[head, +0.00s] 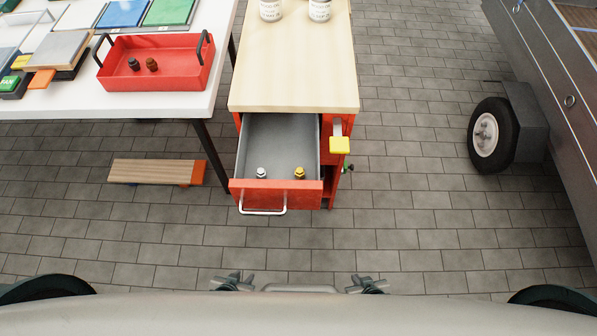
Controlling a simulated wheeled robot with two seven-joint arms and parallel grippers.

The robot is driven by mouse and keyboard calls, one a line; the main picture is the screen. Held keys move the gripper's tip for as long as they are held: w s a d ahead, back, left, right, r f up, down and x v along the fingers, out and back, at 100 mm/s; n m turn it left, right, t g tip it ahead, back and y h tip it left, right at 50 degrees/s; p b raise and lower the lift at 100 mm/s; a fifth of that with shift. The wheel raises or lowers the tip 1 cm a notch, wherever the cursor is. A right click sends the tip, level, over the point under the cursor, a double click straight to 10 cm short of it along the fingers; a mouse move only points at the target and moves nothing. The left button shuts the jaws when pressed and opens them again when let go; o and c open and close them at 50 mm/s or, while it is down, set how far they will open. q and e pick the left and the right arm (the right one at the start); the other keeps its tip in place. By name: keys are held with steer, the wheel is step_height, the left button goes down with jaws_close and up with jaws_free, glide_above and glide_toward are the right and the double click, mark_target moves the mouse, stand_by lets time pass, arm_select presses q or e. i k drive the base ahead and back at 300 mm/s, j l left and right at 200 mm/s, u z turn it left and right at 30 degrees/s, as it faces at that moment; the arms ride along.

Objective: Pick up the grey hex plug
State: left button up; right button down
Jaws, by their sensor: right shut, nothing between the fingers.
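A pale silver-grey plug (262,173) stands in the open drawer (277,140) of the red cabinet, near the drawer's front and left of a yellow plug (300,173). It is the likeliest grey hex plug, though its hex shape is too small to make out. A dark plug (134,64) and a brown plug (152,64) are in the red tray. My left gripper (232,283) and right gripper (367,285) are low at the bottom edge, well short of the drawer. The right is shut and empty. The left one's fingers are too small to read.
The red tray (155,83) with black handles sits on the white table (60,107), beside several colored panels. The cabinet's wooden top (295,70) holds two white cans (320,10). A wheeled trailer (545,80) is at right. The paved floor (420,225) before the drawer is clear.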

mark_target(261, 173)
steer(key=k+j+z, duration=0.2)
steer(key=k, duration=0.15)
steer(key=k+j+z, duration=0.15)
steer(key=k, duration=0.25)
steer(key=k+j+z, duration=0.2)
steer(key=k, duration=0.2)
